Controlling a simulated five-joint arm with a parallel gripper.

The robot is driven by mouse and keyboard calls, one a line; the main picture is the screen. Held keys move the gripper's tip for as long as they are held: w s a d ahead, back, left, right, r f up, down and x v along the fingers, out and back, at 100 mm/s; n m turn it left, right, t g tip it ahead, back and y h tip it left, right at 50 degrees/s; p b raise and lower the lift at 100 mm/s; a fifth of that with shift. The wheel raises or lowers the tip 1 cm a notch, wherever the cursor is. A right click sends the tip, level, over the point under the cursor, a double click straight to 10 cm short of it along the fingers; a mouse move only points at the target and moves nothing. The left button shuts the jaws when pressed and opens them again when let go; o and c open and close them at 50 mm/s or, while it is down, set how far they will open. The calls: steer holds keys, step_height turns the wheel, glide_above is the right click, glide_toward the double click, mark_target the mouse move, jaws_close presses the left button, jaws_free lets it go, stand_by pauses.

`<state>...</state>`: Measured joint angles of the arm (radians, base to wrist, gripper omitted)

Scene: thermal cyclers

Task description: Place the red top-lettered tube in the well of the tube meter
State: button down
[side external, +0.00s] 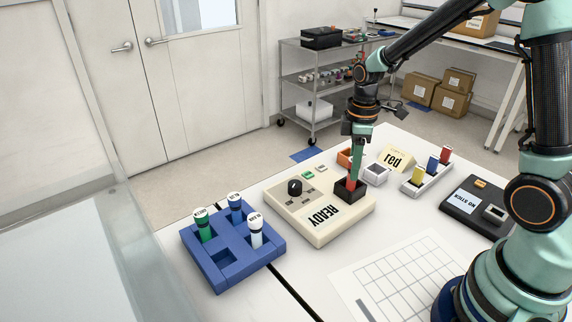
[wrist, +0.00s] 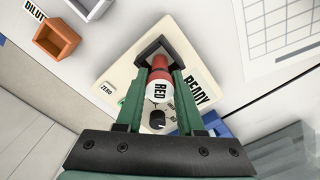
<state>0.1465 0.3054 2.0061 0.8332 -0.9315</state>
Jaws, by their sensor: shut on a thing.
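The red tube (wrist: 160,88) has a white top lettered RED in the wrist view. My gripper (wrist: 162,77) is shut on it, with one green finger on each side. In the side view the tube's red body (side external: 351,184) shows below my gripper (side external: 354,172), roughly upright at the dark square well (side external: 346,194) of the tube meter (side external: 309,229). Its lower end is hidden by the well's rim, and I cannot tell how deep it sits. The meter is beige, reads READY, and has a black knob (side external: 295,186).
A blue rack (side external: 218,283) with green, blue and white tubes stands left of the meter. A grid sheet (side external: 400,285) lies in front.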

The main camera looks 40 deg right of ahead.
steer(key=shift+f, duration=0.4)
steer(key=c, duration=0.5)
jaws_free()
steer(key=shift+f, duration=0.15)
step_height(320, 180, up, 12)
steer(key=shift+r, duration=0.15)
steer(key=shift+s+a+r+m+t, duration=0.6)
steer(key=shift+s+a+m+t, duration=0.35)
steer(key=shift+s+m, duration=0.55)
steer(key=shift+s+a+r+m+t, duration=0.55)
steer(key=shift+s+a+m+t, duration=0.35)
steer(key=shift+s+m, duration=0.6)
steer(key=shift+s+a+r+m+t, duration=0.6)
steer(key=shift+s+a+m+t, duration=0.35)
steer(key=shift+s+m, duration=0.55)
